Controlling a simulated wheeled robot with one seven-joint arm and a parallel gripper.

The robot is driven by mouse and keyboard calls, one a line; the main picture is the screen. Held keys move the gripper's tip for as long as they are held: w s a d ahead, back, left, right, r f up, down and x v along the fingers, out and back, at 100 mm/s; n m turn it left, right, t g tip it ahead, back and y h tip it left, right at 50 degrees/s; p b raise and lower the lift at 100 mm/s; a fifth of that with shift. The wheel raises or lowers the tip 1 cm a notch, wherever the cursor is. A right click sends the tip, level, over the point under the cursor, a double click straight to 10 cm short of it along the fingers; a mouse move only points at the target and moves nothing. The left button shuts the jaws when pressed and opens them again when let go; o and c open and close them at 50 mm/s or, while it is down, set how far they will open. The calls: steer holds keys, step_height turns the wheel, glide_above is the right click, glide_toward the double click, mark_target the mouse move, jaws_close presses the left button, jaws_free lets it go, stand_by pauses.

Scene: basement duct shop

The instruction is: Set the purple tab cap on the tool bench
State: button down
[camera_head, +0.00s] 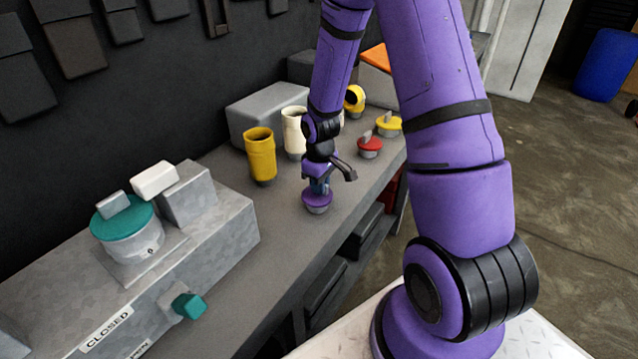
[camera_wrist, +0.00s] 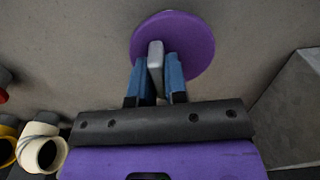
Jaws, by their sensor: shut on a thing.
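The purple tab cap (camera_head: 317,201) is a round purple disc with a grey base below it and an upright grey tab. It is at the tool bench (camera_head: 285,222), low over or on the grey top; I cannot tell whether it touches. My gripper (camera_head: 320,187) is above the cap. In the wrist view the cap (camera_wrist: 190,45) shows its purple face, and the blue fingers of my gripper (camera_wrist: 156,75) are shut on its grey tab (camera_wrist: 155,62). The cap's underside is hidden in the wrist view.
A yellow cup (camera_head: 260,155) and a cream cup (camera_head: 294,133) stand behind the cap. A red cap (camera_head: 370,147) and a yellow cap (camera_head: 388,126) lie farther right. A grey metal box (camera_head: 225,240) with a teal-lidded canister (camera_head: 128,232) fills the left. Bare bench top lies between.

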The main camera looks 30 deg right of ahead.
steer(key=c, duration=1.1)
jaws_free()
steer(key=shift+c, duration=0.2)
step_height(320, 180, up, 13)
steer(key=s+a+r+m+t, duration=0.1)
steer(key=s+a+r, duration=0.1)
steer(key=s+r, duration=0.35)
steer(key=s+a+r+m+t, duration=0.1)
steer(key=s+a+r, duration=0.2)
steer(key=r, duration=0.6)
steer(key=s+a+r+m+t, duration=0.1)
steer(key=s+r, duration=0.3)
steer(key=s, duration=0.3)
steer(key=s+a+r+m+t, duration=0.1)
steer(key=s+r, duration=0.3)
steer(key=s, duration=0.4)
steer(key=shift+a+r+t, duration=0.25)
steer(key=shift+a+t, duration=0.3)
steer(key=shift+t, duration=0.15)
steer(key=shift+s, duration=0.1)
